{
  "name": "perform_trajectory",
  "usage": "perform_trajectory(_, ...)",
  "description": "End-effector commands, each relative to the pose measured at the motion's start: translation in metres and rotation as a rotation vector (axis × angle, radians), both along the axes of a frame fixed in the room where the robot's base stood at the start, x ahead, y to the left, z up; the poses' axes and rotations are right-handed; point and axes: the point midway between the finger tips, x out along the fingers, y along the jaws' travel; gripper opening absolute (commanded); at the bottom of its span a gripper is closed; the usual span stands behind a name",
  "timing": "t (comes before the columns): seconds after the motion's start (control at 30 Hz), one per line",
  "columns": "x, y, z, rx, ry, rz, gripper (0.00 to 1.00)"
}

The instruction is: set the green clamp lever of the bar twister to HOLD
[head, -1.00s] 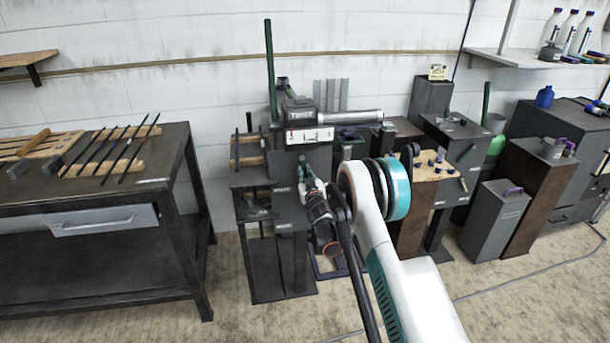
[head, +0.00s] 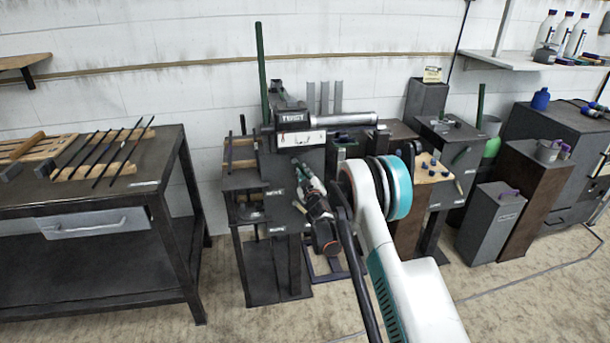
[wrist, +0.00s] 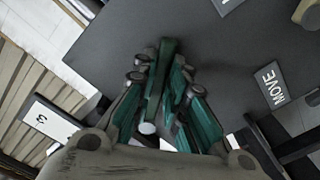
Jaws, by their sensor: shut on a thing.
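The bar twister (head: 301,153) stands against the wall in the middle of the head view. My gripper (head: 300,170) is at its front face, below the white plate. In the wrist view my gripper (wrist: 163,85) is shut on a dark green lever (wrist: 166,60), which I take for the clamp lever. A MOVE label (wrist: 270,84) lies to the right of the lever. The word HOLD is not readable in either view.
A tall green bar (head: 262,70) rises from the twister's top left. A workbench (head: 150,165) with dark rods is at left. Pedestals (head: 495,225) and a dark cabinet (head: 560,150) stand at right. A plate marked 3 (wrist: 45,122) is at left in the wrist view. Floor is open in front.

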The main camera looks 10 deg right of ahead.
Motion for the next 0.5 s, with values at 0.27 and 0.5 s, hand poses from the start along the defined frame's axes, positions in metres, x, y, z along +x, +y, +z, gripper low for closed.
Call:
perform_trajectory(0.27, -0.0002, 0.0, 0.0, -0.006, 0.0, 0.0, 0.0)
perform_trajectory(0.5, -0.0001, -0.0002, 0.0001, -0.003, 0.0, 0.0, 0.33)
